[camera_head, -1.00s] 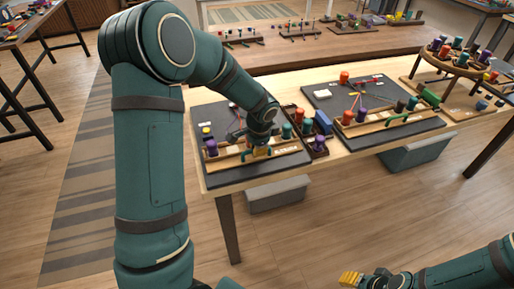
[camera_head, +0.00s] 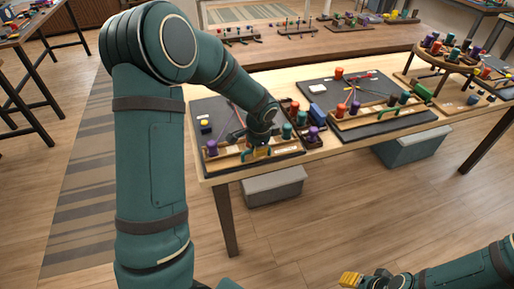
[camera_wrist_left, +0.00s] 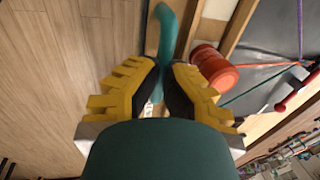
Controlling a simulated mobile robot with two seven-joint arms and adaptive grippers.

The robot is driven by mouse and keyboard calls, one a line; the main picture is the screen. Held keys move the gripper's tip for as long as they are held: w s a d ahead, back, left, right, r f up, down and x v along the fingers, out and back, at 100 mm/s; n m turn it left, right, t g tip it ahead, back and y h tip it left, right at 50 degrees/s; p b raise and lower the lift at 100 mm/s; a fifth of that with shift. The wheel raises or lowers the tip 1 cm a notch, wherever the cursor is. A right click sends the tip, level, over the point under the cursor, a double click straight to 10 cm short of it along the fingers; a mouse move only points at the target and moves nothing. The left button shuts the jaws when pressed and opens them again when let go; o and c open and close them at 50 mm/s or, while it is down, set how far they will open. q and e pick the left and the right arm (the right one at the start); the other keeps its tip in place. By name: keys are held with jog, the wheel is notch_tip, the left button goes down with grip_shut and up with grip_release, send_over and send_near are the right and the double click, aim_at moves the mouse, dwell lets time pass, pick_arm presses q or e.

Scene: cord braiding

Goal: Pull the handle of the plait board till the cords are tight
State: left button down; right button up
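The near left plait board (camera_head: 200,116) is a dark board on the table, with a wooden rail (camera_head: 225,161) carrying coloured pegs along its front. My left gripper (camera_head: 258,152) is at the rail. In the left wrist view its yellow fingers (camera_wrist_left: 160,82) are closed around the teal handle (camera_wrist_left: 168,32), beside a red peg (camera_wrist_left: 213,68). Cords (camera_wrist_left: 262,86) run from the pegs and look straight where visible; my arm hides many of them in the head view. My right gripper (camera_head: 350,279) is low at the bottom right, away from the boards; its finger gap is unclear.
A second plait board (camera_head: 318,92) with its own pegs and green handle (camera_head: 402,112) lies to the right. A small peg tray (camera_head: 308,130) sits between the boards. A grey box (camera_head: 273,186) is under the table (camera_head: 215,187). Floor in front is clear.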

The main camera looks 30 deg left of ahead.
pick_arm(q)
jog(key=c, duration=1)
grip_release()
jog(key=shift+s+d+f, duration=0.15)
jog(key=shift+s+f, duration=0.05)
jog(key=shift+f, duration=0.05)
jog(key=shift+r, duration=0.1)
jog(key=shift+w+r, duration=0.1)
jog(key=shift+r, duration=0.1)
jog(key=v, duration=1.1)
jog(key=shift+r, duration=0.25)
